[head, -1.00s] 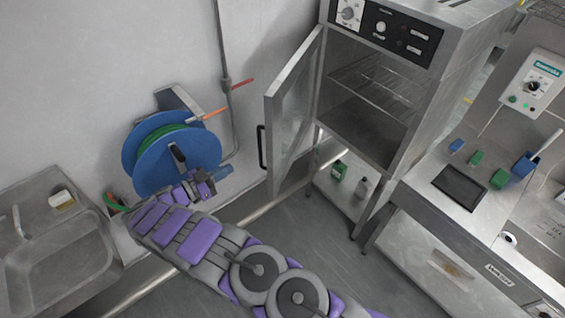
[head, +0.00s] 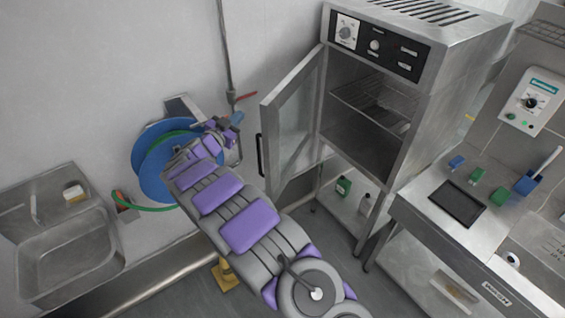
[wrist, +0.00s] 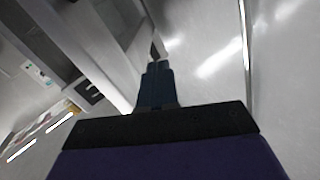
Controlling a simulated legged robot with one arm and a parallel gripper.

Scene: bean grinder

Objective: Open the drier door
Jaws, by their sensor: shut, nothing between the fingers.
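The drier (head: 455,85) is a steel cabinet with a black control panel and a wire shelf inside. Its glass-paned door (head: 295,120) stands swung wide open to the left, and the cavity is exposed. A black handle (head: 260,155) is on the door's outer left edge. My gripper (head: 237,118) is left of the door, above the handle in the picture and in front of the wall and hose reel. It looks apart from the handle. In the wrist view my dark blue fingers (wrist: 157,82) are together and empty.
A blue hose reel (head: 150,165) with a green hose is on the wall behind my arm. A sink (head: 70,245) is at the left. Bottles (head: 344,186) stand on a shelf below the drier. A steel counter (head: 415,195) is at the right.

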